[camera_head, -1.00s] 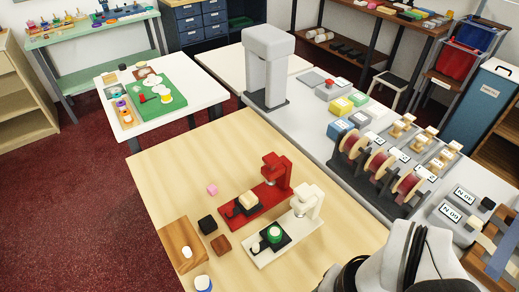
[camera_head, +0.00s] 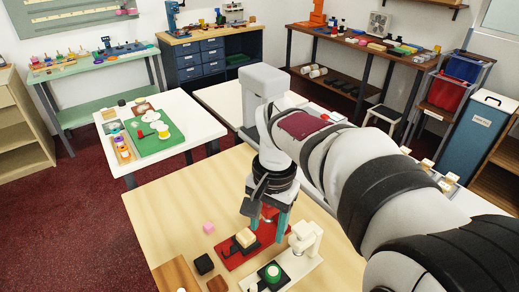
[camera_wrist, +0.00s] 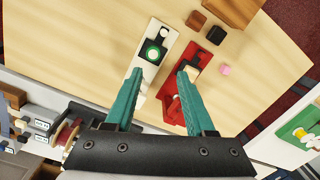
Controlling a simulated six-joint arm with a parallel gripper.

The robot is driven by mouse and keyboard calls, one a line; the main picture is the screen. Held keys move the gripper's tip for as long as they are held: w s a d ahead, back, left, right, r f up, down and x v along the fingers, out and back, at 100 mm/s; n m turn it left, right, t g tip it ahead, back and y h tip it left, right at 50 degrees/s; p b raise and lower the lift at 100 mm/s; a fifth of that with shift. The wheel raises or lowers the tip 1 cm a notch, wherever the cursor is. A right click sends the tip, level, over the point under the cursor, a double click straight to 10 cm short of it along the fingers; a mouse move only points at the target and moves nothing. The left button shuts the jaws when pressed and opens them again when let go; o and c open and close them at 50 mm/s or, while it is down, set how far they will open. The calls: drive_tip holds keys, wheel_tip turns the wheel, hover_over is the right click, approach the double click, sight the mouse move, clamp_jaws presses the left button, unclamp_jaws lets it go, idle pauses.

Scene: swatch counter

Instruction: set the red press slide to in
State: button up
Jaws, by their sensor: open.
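The red press (camera_head: 229,257) stands on the wooden table, its upright head partly hidden behind my gripper in the head view. Its dark slide carries a cream block (camera_head: 246,237) and sits toward the end of the base away from the head. In the wrist view the red press (camera_wrist: 171,103) lies behind my right finger, with the dark slide (camera_wrist: 191,46) and cream block beyond the fingertip. My gripper (camera_head: 265,213) is open and empty, above the press's head end. In the wrist view its teal fingertips (camera_wrist: 159,71) are apart, and I see no contact.
A white press (camera_head: 303,243) with a green disc stands close beside the red one. A black block (camera_head: 204,264), a brown block (camera_head: 217,284) and a pink cube (camera_head: 208,228) lie near the slide end.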

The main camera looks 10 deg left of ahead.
hover_over(226, 247)
wheel_tip(226, 247, down, 7)
drive_tip(key=shift+n+h, duration=0.3)
wheel_tip(226, 247, down, 15)
drive_tip(key=shift+r, duration=0.1)
clamp_jaws()
idle(0.6)
